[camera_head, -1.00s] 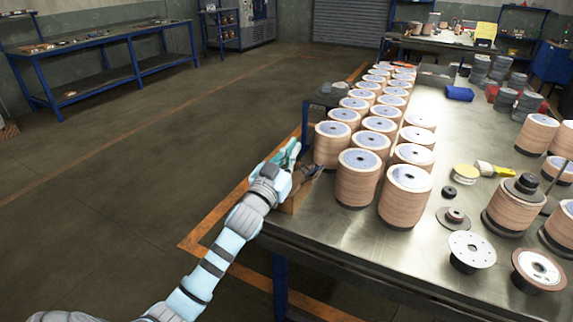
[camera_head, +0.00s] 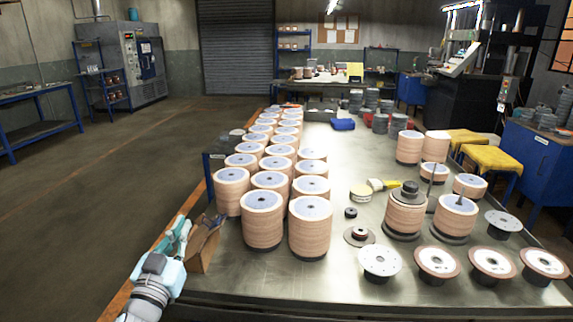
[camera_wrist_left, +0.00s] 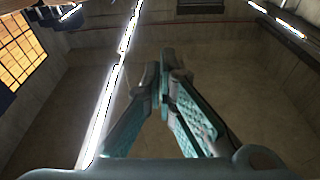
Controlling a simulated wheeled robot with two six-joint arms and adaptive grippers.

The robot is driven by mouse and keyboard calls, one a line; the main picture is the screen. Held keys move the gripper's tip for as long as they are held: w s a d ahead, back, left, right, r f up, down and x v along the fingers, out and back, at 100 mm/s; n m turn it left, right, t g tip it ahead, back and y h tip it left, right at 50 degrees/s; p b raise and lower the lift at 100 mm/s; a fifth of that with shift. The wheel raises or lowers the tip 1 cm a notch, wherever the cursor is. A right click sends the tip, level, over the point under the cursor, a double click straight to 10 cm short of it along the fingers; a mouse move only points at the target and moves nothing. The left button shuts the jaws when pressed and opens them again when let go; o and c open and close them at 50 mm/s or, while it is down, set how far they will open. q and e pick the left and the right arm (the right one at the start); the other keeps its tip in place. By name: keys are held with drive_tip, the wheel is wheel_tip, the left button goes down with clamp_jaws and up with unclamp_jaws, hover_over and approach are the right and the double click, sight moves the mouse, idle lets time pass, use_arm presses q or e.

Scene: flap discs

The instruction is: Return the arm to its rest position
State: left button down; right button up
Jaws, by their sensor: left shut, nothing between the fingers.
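My left arm comes in at the lower left of the head view. Its teal left gripper (camera_head: 180,232) is beside the left front corner of the metal table, next to a brown cardboard box (camera_head: 205,247). In the left wrist view the two fingers (camera_wrist_left: 166,62) meet at their tips with nothing between them. That view looks up at wall, ceiling and bright strip lights. My right gripper is not in view.
Stacks of flap discs (camera_head: 262,222) stand in rows on the left half of the table (camera_head: 330,285). The floor (camera_head: 90,200) left of the table is clear.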

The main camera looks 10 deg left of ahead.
use_arm(q)
drive_tip(key=s+d+f+g+y, duration=0.1)
drive_tip(key=s+f+g, duration=0.45)
drive_tip(key=f, duration=0.45)
drive_tip(key=s+d+f+g, duration=0.1)
drive_tip(key=s+f+g, duration=0.3)
drive_tip(key=s+f, duration=0.45)
drive_tip(key=s+d+f+m+g+h, duration=0.1)
drive_tip(key=s+d+f+g, duration=0.25)
drive_tip(key=s+f, duration=0.4)
drive_tip(key=s+d+f+g+h, duration=0.1)
drive_tip(key=s+d+f+g, duration=0.25)
drive_tip(key=s, duration=0.65)
wheel_tip(320, 180, down, 17)
drive_tip(key=a+g+p, duration=0.1)
drive_tip(key=a+g, duration=0.1)
drive_tip(key=a, duration=0.1)
drive_tip(key=s+f, duration=1.2)
drive_tip(key=s, duration=0.3)
drive_tip(key=shift+a+f+g+p, duration=0.25)
drive_tip(key=shift+f+g+p, duration=0.1)
drive_tip(key=shift+f+p, duration=0.1)
